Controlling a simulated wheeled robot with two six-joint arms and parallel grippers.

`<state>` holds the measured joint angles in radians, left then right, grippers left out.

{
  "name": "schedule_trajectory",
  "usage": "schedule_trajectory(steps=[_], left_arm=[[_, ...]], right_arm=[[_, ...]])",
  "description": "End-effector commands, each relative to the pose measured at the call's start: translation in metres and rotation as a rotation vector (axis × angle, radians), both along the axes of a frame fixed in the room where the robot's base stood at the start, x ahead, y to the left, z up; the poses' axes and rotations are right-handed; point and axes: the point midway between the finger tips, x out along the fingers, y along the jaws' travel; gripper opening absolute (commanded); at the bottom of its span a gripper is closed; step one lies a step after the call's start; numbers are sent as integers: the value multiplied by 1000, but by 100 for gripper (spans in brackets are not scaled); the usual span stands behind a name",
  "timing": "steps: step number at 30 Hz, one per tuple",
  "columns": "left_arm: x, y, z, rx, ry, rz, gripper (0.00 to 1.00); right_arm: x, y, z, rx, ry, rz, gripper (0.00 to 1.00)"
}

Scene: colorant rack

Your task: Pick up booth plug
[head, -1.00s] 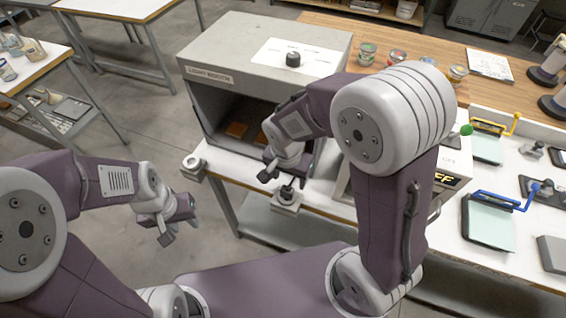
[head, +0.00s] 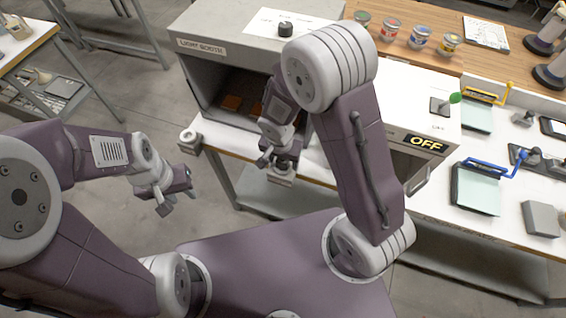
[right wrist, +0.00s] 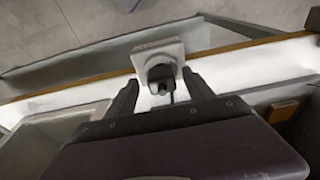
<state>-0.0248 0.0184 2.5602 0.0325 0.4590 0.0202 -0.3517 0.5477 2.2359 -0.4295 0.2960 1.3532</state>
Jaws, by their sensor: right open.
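The booth plug (right wrist: 161,75) is a small dark plug seated upright on a pale square socket block (right wrist: 158,50) at the front edge of the white table. In the head view the socket block (head: 282,174) shows just below my right gripper (head: 279,160), and the gripper mostly hides the plug. In the right wrist view my right gripper (right wrist: 160,84) is open, with one finger on either side of the plug. I cannot tell whether the fingers touch it. My left gripper (head: 178,201) is empty over the floor at the left, its fingers apart.
The grey light booth (head: 215,80) stands behind, with orange-brown tiles inside. A second pale block (head: 189,141) sits at the table's left corner.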

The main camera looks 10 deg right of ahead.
Motion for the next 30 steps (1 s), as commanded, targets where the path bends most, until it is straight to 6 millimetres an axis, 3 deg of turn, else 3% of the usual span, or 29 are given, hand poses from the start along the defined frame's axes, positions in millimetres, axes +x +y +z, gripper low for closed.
schedule_trajectory(steps=[8,15,24,30], left_arm=[[0,0,-2,0,0,0,36],[0,0,-2,0,0,0,36],[0,0,-1,0,0,0,36],[0,0,3,0,0,0,36]], right_arm=[[1,0,-7,1,-1,-1,62],[1,0,-7,1,-1,0,0],[1,0,-4,0,-1,0,0],[2,0,21,2,-6,-1,0]])
